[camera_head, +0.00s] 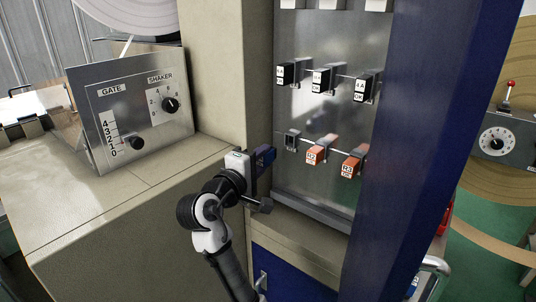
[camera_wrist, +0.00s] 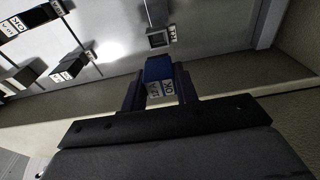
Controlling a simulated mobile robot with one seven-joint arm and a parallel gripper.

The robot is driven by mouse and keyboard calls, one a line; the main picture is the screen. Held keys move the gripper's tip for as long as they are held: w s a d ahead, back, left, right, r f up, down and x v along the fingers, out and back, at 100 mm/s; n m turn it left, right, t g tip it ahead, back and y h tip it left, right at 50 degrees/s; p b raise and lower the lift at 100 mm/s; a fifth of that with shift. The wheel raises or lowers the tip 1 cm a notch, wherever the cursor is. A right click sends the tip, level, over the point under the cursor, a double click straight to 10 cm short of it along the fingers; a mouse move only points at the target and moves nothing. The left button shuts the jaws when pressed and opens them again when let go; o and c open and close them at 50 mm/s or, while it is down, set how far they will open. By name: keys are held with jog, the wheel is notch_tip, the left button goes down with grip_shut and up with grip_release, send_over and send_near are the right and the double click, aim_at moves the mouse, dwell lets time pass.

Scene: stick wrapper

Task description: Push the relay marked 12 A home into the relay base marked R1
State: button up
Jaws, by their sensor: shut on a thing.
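A blue relay (camera_wrist: 158,70) with a white label is held between the fingers of my gripper (camera_wrist: 159,92). The label shows upside down in the wrist view and seems to read 12 A and OK. In the head view the relay (camera_head: 266,155) is a small dark blue block at my gripper (camera_head: 262,165), left of the panel. The relay base marked R1 (camera_wrist: 157,39) is an empty square socket on the metal panel. It also shows in the head view (camera_head: 291,140) at the left of the lower row. The relay is apart from the base, just in front of it.
Two orange relays (camera_head: 316,154) sit right of R1 in the lower row. Black relays (camera_head: 321,80) stand in the row above. A beige cabinet wall (camera_head: 220,70) borders the panel on the left, a blue door (camera_head: 410,130) on the right. A ledge (camera_head: 310,217) runs below.

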aim_at(263, 162)
jog(key=shift+s+r, duration=0.15)
jog(key=shift+d+p+x, duration=0.15)
jog(key=shift+p+x, duration=0.1)
jog(key=shift+x, duration=1.2)
jog(key=shift+d+p+x, duration=0.15)
jog(key=shift+p+x, duration=0.1)
jog(key=shift+x, duration=1.2)
jog(key=shift+s, duration=0.15)
jog(key=shift+p, duration=0.45)
jog(key=shift+x, duration=1.2)
jog(key=o, duration=1)
jog(key=shift+s+d, duration=0.1)
jog(key=shift+o, duration=0.2)
jog(key=b+v, duration=0.3)
jog(key=v, duration=1)
jog(key=shift+s+a+b, duration=0.25)
jog(key=shift+s+b, duration=0.1)
jog(key=shift+b, duration=0.05)
